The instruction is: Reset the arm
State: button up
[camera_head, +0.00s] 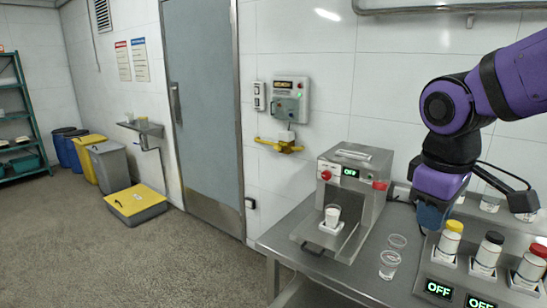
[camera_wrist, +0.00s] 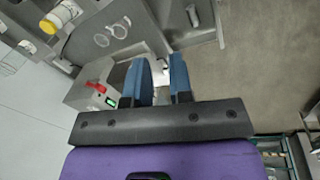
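My purple arm comes in at the right in the head view, and my gripper (camera_head: 432,216) points down, to the right of the colloid mill and above the bench. In the wrist view my gripper (camera_wrist: 162,75) has its two blue fingers apart, with a gap between them and nothing clearly held. The steel colloid mill (camera_head: 355,205) has a red knob and a display reading OFF. A white-filled cup (camera_head: 332,215) stands on its front outlet shelf. The mill also shows in the wrist view (camera_wrist: 90,80), partly behind the fingers.
Two clear cups, one nearer (camera_head: 389,265) and one farther (camera_head: 397,242), stand on the steel bench (camera_head: 345,283). A rack at right holds bottles with yellow (camera_head: 449,241), black (camera_head: 488,253) and red (camera_head: 531,266) caps, close to my gripper. The floor at left is open.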

jog(key=s+d+r+m+t+y, duration=0.1)
jog(key=s+d+r+m+t, duration=0.2)
jog(key=s+m, duration=0.4)
jog(key=shift+s+d+r+t, duration=0.4)
jog(key=shift+s+d+r, duration=0.1)
jog(key=shift+s+d, duration=0.4)
